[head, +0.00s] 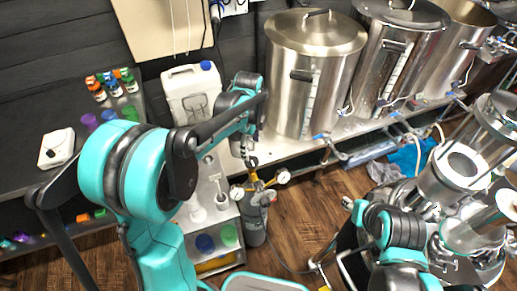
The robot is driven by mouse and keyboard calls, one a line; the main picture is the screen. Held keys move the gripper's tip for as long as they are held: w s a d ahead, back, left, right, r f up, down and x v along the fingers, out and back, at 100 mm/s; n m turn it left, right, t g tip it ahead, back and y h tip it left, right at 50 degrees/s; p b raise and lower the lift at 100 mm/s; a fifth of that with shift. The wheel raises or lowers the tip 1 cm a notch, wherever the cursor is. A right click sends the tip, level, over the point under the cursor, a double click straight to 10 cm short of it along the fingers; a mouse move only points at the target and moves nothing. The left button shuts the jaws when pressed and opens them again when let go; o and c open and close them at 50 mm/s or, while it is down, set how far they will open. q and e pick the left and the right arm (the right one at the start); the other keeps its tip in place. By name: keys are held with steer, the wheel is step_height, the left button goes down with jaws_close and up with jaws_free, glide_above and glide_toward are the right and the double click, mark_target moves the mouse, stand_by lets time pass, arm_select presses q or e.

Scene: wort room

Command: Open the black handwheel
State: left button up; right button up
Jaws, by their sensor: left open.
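A dark gas cylinder (254,231) stands on the wood floor beside the small shelf unit. Brass fittings (259,184) and two round white gauges (237,193) (284,177) sit at its top. My left gripper (249,157) is open and points down just above these fittings. The black handwheel is hard to make out; a small dark part shows at the gripper's tips, and I cannot tell if they touch it. My right arm is at the lower right, apart from the cylinder; its gripper end (348,203) is small and unclear.
Large steel kettles (313,75) stand on a bench behind the cylinder. A white jerrycan (193,94) and a shelf unit (216,260) with bottles are close on the left. Steel vessels (452,177) crowd the right. A dark hose lies on the floor.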

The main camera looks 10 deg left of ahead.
mark_target(252, 160)
arm_select(q)
steer(key=shift+f, duration=0.35)
step_height(252, 160, down, 7)
steer(key=b, duration=0.3)
steer(key=shift+f, duration=0.1)
steer(key=c, duration=1.1)
